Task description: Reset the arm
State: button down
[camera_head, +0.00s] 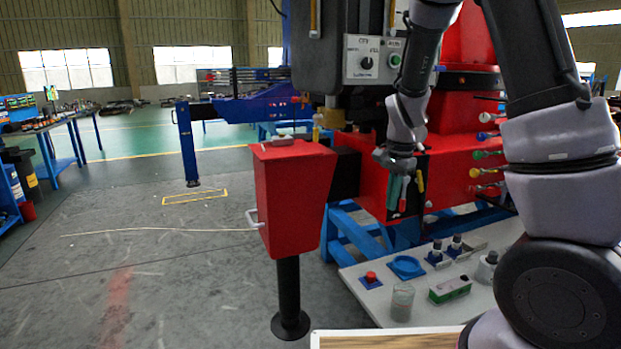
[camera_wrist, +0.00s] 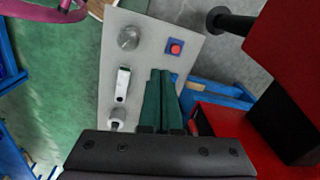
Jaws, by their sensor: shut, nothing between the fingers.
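My gripper (camera_wrist: 160,75) shows at the lower middle of the wrist view, with its dark green fingers together and nothing between them. In the head view, my gripper (camera_head: 394,205) hangs pointing down in front of the red crane body (camera_head: 440,170). Red and yellow handles show close beside its fingers there; whether they touch cannot be told. My arm (camera_head: 405,115) is bent, with the wrist low and the upper links at the right of the head view.
A white board (camera_head: 425,315) below holds a red button (camera_head: 371,277), a clear jar (camera_head: 402,302), a green-and-white box (camera_head: 450,289) and a blue ring (camera_head: 406,266). A red outrigger box (camera_head: 290,200) with a black foot stands left. The floor farther left is mostly clear.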

jog(key=s+d+r+n+t, duration=0.2)
jog(key=s+r+n+t, duration=0.1)
jog(key=s+r, duration=0.6)
jog(key=s+d+r+n+t+y, duration=0.1)
jog(key=s+d+r+n+t, duration=0.1)
jog(key=s+r, duration=0.7)
notch_tip(320, 180, up, 6)
jog(key=shift+s+r+n+t+y, duration=0.15)
jog(key=shift+n+t+y, duration=0.15)
jog(key=shift+n+t, duration=0.65)
jog(key=shift+a+g, duration=0.1)
jog(key=shift+g, duration=0.15)
